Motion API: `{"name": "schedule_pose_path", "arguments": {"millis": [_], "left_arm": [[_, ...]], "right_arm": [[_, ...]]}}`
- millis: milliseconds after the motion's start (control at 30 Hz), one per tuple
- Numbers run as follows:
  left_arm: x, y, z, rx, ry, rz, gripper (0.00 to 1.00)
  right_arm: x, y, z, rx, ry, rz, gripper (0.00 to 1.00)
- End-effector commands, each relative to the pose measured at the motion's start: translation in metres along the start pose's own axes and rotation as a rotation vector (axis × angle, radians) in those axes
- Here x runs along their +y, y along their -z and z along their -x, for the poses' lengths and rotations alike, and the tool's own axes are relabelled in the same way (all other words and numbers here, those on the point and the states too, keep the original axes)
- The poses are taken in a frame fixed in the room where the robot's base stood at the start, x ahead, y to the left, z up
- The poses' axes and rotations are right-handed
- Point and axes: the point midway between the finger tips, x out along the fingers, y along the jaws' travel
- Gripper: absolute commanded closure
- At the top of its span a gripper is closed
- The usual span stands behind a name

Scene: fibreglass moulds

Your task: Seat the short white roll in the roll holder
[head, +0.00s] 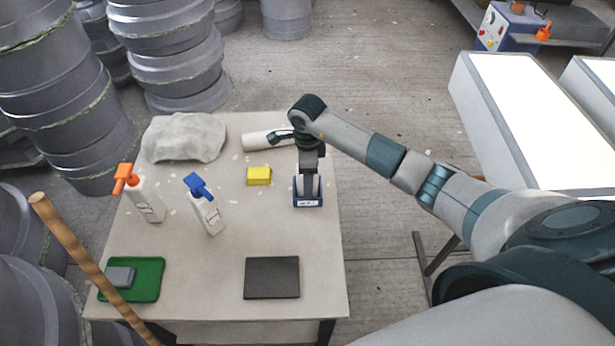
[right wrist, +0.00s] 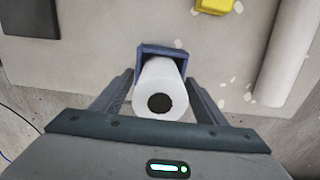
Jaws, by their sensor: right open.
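The short white roll (right wrist: 158,82) stands in the blue roll holder (right wrist: 146,49) in the right wrist view, its round end with a dark core facing the camera. In the head view the holder (head: 308,202) sits near the table's right edge, and my gripper mostly covers the roll. My right gripper (head: 308,178) points down over the holder. Its fingers (right wrist: 160,88) are open, one on each side of the roll, with gaps showing. I cannot tell whether the roll is fully down. My left gripper is not in view.
A longer white roll (head: 257,141) lies behind my gripper. A yellow sponge (head: 259,176), two spray bottles (head: 208,216) (head: 148,200), a grey cloth heap (head: 184,138), a black pad (head: 272,278) and a green tray (head: 152,284) are on the table (head: 215,265). The middle front is clear.

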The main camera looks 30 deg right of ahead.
Motion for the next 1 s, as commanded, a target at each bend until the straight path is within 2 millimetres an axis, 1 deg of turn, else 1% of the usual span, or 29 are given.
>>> {"name": "schedule_pose_path", "arguments": {"millis": [133, 267, 500, 700, 833, 1000], "left_arm": [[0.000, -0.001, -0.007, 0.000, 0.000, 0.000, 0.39], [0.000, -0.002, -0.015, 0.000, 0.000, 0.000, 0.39], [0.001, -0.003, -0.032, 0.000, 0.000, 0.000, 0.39], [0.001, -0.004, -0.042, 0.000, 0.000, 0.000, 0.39], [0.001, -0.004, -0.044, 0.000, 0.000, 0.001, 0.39], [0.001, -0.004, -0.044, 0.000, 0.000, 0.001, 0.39]], "right_arm": [[-0.001, 0.000, 0.012, -0.001, 0.002, 0.001, 0.34], [-0.002, 0.000, 0.031, -0.001, 0.005, 0.001, 0.34], [-0.001, 0.000, 0.075, -0.001, 0.005, 0.002, 0.34], [-0.001, 0.000, 0.105, 0.000, 0.002, 0.000, 0.34], [0.000, 0.000, 0.116, -0.001, 0.001, 0.000, 0.34], [0.000, 0.000, 0.121, 0.001, -0.001, 0.000, 0.34]]}}
